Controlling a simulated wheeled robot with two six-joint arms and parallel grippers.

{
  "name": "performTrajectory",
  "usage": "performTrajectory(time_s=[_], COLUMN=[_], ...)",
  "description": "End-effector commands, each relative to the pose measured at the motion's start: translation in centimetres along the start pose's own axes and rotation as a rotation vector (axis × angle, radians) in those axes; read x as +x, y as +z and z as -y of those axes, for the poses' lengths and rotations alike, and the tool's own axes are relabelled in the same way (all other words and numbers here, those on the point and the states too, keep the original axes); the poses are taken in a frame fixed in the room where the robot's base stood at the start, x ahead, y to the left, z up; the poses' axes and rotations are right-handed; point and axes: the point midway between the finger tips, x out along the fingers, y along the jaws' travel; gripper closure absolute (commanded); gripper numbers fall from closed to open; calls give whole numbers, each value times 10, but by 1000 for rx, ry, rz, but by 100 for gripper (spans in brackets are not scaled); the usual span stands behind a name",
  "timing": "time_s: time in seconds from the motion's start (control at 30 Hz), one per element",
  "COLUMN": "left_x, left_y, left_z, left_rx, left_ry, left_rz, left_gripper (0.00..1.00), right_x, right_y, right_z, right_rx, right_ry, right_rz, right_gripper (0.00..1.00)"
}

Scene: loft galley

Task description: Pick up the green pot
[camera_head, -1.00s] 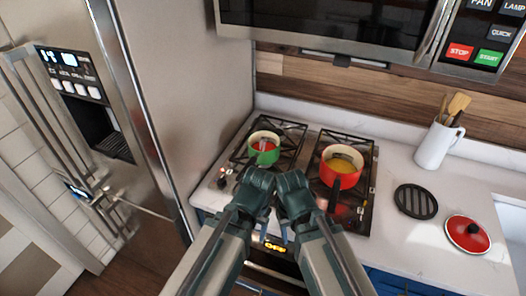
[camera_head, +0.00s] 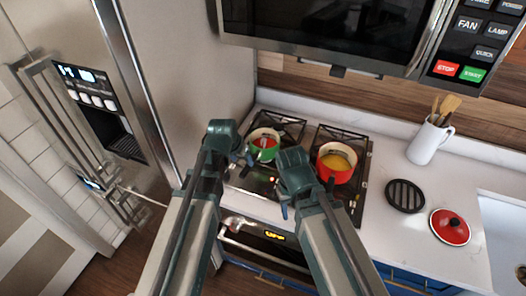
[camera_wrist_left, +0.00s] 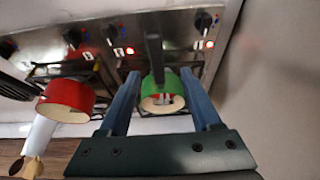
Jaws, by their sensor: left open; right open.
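The green pot (camera_head: 262,152) sits on the left side of the black stove grates, with something red inside. In the left wrist view the green pot (camera_wrist_left: 178,90) appears between my two blue fingers, with a dark handle pointing up the picture. My left gripper (camera_head: 243,161) is open beside the pot's left side in the head view; whether the fingers touch it I cannot tell. My left gripper (camera_wrist_left: 161,98) holds nothing. My right gripper (camera_head: 290,187) is open and empty in front of the stove, between the two pots; its fingers are partly hidden.
A red pot (camera_head: 329,173) with yellow contents stands on the right grate, close to my right gripper. A black trivet (camera_head: 405,196), a red lid (camera_head: 450,228) and a white utensil jug (camera_head: 428,140) are on the counter. The fridge (camera_head: 190,70) stands left, the microwave (camera_head: 320,35) above.

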Motion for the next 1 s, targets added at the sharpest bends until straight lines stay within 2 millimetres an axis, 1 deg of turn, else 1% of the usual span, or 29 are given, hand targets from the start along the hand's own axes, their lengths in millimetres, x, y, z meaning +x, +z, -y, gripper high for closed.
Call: performTrajectory(time_s=[0.03, 0.4, 0.53, 0.77, 0.87, 1.0], left_x=[12, 67, 76, 77, 84, 102], left_y=[1, 1, 0, -1, -3, -7], left_z=[0, 0, -1, -1, -2, -4], left_rx=[1, 1, 1, 0, 1, 0], left_ry=[0, 0, 0, 0, 0, 0], left_rz=[0, 1, 1, 1, 1, 1], left_gripper=[35, 35, 35, 35, 35, 35], right_x=[11, 62, 70, 70, 76, 91], right_y=[-1, -4, -4, -4, -4, -5], right_z=[1, 6, 6, 6, 7, 8], right_rx=[-1, -11, -14, -14, -14, -13], right_ry=[0, 2, 3, 3, 3, 3], right_rz=[0, 0, 0, 0, 0, 0], right_gripper=[50, 50, 50, 50, 50, 50])
